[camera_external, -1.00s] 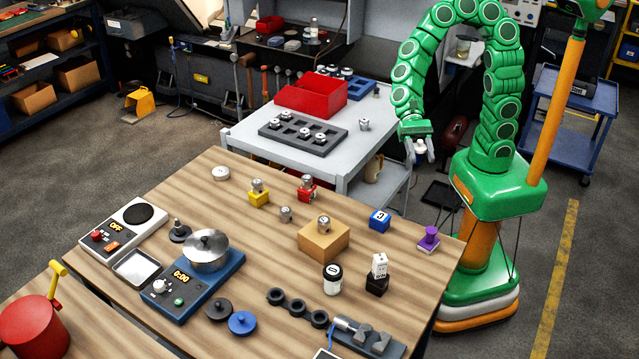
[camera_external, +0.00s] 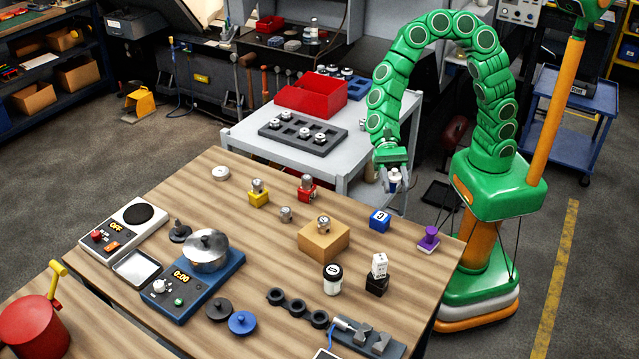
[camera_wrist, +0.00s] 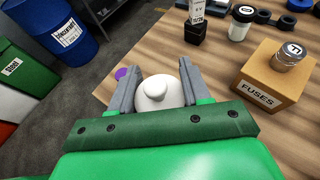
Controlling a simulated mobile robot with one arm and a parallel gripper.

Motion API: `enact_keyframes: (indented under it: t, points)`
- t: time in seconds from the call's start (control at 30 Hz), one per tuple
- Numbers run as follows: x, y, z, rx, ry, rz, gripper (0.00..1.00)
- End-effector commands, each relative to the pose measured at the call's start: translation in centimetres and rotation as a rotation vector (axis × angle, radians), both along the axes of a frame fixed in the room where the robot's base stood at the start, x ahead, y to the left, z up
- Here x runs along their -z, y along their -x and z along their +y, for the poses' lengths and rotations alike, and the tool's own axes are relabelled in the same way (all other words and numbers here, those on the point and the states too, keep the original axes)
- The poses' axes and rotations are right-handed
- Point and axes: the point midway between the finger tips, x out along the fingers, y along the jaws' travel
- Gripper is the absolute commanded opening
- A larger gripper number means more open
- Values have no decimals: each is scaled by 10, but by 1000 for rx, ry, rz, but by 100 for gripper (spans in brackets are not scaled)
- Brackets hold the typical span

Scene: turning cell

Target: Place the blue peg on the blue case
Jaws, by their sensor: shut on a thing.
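My gripper (camera_external: 392,187) is shut on a peg (camera_external: 395,179), behind and slightly right of the blue case in the outside view. The peg looks pale, with a hint of blue, in that view. The wrist view shows its rounded white top (camera_wrist: 158,92) between the two grey fingers (camera_wrist: 157,68). The blue case (camera_external: 379,220) is a small box with a white mark on its front, near the table's back right edge. No peg shows on it. The held peg is above and apart from it. In the wrist view the blue case is hidden.
A purple piece (camera_external: 428,238) stands right of the blue case. A cardboard fuse box (camera_external: 323,243) with a metal piece on top is at left. Yellow (camera_external: 259,199) and red (camera_external: 307,194) cases hold metal pegs. A grey side table (camera_external: 240,138) stands behind.

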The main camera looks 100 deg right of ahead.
Motion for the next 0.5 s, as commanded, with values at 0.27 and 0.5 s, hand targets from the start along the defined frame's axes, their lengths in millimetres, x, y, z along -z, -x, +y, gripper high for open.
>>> enact_keyframes:
  t: [0.27,0.5]
  points:
    - [27,-20,9,0,0,2,9]
    - [37,-28,13,1,-1,0,9]
